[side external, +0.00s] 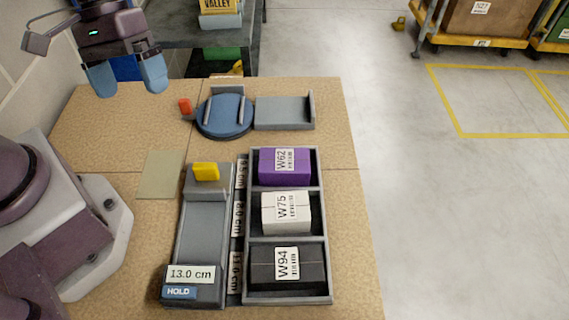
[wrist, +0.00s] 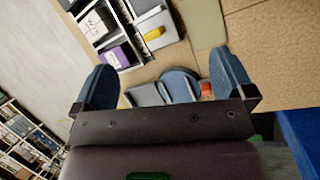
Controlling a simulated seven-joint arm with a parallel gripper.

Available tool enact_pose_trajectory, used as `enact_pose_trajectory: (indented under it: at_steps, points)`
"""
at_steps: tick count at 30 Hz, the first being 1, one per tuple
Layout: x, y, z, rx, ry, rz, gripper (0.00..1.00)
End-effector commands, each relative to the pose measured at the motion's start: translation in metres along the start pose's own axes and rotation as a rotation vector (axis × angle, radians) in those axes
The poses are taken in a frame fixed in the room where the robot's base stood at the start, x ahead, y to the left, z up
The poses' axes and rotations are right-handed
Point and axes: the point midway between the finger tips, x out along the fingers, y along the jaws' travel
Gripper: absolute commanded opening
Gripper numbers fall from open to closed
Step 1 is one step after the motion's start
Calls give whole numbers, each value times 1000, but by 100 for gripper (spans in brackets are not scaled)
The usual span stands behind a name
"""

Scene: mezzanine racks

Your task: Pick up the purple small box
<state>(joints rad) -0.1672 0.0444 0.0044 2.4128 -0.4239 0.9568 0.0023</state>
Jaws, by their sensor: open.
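The purple small box (side external: 284,166), labelled W62, sits in the far compartment of a grey three-part tray (side external: 318,235). It also shows in the wrist view (wrist: 116,57), near the upper left. A white box (side external: 285,213), labelled W75, is in the middle compartment, and a black box (side external: 287,266), labelled W94, is in the near one. My gripper (side external: 127,78) is open and empty, at the upper left of the side view, above and well away from the purple box. In the wrist view its blue fingers (wrist: 161,90) are spread wide.
A grey slide fixture (side external: 203,235) with a yellow block (side external: 206,172) and a "13.0 cm" label stands left of the tray. A blue round turntable (side external: 225,118) with upright rails and a grey angled plate (side external: 284,112) lie behind it. The table right of the tray is bare.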

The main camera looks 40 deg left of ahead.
Motion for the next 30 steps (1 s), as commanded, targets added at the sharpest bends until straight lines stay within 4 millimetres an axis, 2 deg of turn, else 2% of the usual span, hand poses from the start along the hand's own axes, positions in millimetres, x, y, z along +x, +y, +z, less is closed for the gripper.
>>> enact_pose_trajectory:
  at_steps: [1, 8, 15, 18, 21, 25, 30]
  points:
    - [16, 1, -4, -86, -80, 42, 100]
    - [75, 17, -23, -515, -370, 284, 100]
    - [129, 32, -67, -1021, -548, 583, 100]
    - [134, 38, -89, -1143, -546, 695, 100]
    - [126, 44, -105, -1188, -522, 780, 100]
    - [127, 53, -112, -1209, -518, 818, 100]
    - [146, 78, -113, -1204, -521, 816, 100]
